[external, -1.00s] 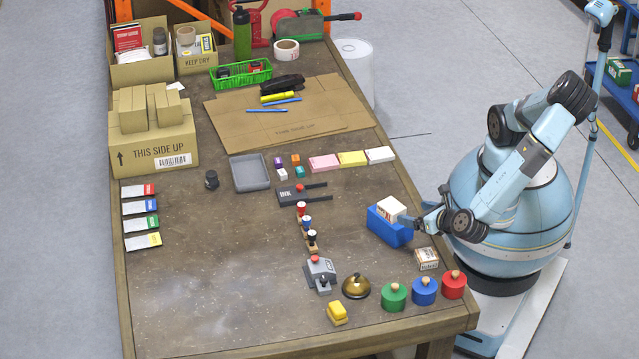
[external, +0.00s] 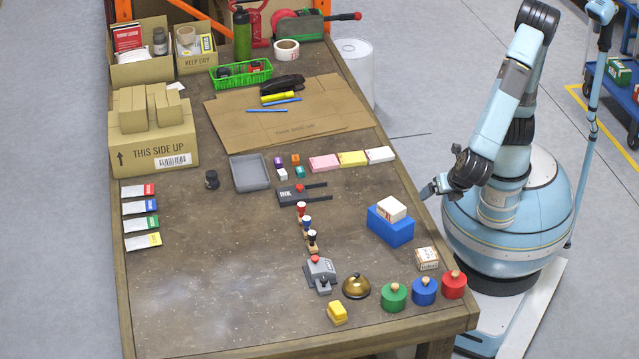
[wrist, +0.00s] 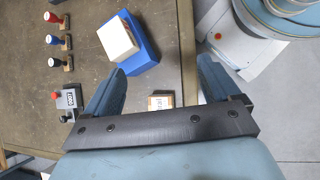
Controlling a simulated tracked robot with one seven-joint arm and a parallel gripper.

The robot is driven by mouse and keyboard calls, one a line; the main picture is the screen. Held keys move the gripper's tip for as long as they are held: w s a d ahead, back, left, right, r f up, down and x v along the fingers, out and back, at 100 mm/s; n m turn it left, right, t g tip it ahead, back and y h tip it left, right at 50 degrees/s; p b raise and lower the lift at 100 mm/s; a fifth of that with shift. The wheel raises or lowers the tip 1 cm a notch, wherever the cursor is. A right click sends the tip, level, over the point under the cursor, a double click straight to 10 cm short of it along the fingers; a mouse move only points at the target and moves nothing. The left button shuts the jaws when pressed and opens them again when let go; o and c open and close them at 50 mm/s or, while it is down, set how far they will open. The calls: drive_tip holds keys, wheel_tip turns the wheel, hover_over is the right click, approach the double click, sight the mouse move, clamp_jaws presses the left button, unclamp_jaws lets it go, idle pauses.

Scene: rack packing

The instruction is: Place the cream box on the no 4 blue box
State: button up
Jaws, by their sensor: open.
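The cream box (external: 392,208) rests on top of the larger blue box (external: 390,229) near the right edge of the table. In the wrist view the cream box (wrist: 117,38) lies on the blue box (wrist: 139,55), with blue showing along its right and lower sides. No number on the blue box is readable. My gripper (external: 428,190) is open and empty, just beyond the table's right edge, apart from both boxes.
A small cardboard-coloured box (external: 427,258) sits near the blue box. Green, blue and red round pots (external: 424,291) line the front right. Stampers (external: 307,224) stand to the left. Pink, yellow and white boxes (external: 351,159) lie behind.

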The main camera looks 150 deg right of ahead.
drive_tip(key=s+a+r+m+t+y, duration=0.3)
drive_tip(key=s+r+m+t, duration=0.1)
drive_tip(key=s+r, duration=0.5)
drive_tip(key=s+a+r+m+t+y, duration=0.3)
drive_tip(key=s+a+r+m+t, duration=0.1)
drive_tip(key=s+r, duration=0.6)
drive_tip(key=shift+r+m+t, duration=0.2)
drive_tip(key=shift+m+t, duration=0.3)
drive_tip(key=shift+m, duration=0.2)
